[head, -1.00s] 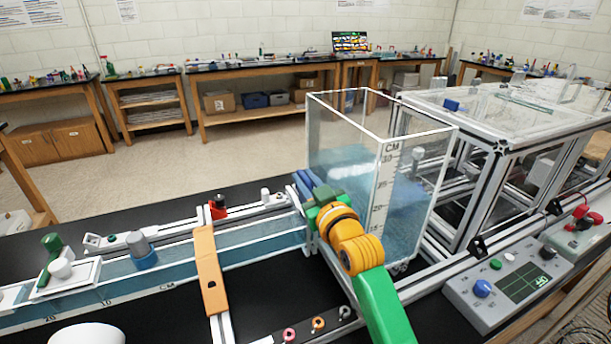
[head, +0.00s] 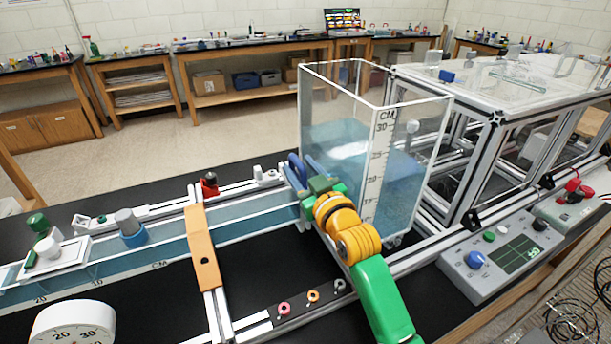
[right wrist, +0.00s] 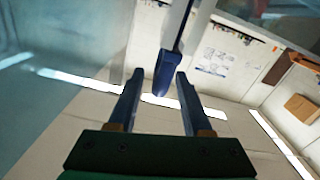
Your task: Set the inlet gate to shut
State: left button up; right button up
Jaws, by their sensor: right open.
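The inlet gate's blue handle (head: 295,170) is at the left side of the clear water tank (head: 376,165), where the channel (head: 255,217) meets it. In the head view it is partly hidden by my right gripper (head: 306,166), whose green body and blue fingers reach in from the lower right. In the right wrist view a blue handle (right wrist: 164,78) on a thin dark stem lies between the tips of my open right gripper (right wrist: 160,92). Gaps show on both sides, so the fingers are not closed on it. The gate's plate cannot be made out. My left gripper is out of view.
An orange crosspiece (head: 203,250) spans the channel to the left. A white dial (head: 73,325) stands at the lower left. A control box (head: 490,262) with knobs is at the right. Small colored rings (head: 313,296) line a black strip in front.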

jog(key=b+v, duration=0.1)
jog(key=v, duration=0.4)
jog(key=shift+s+d, duration=0.15)
jog(key=shift+s, duration=0.2)
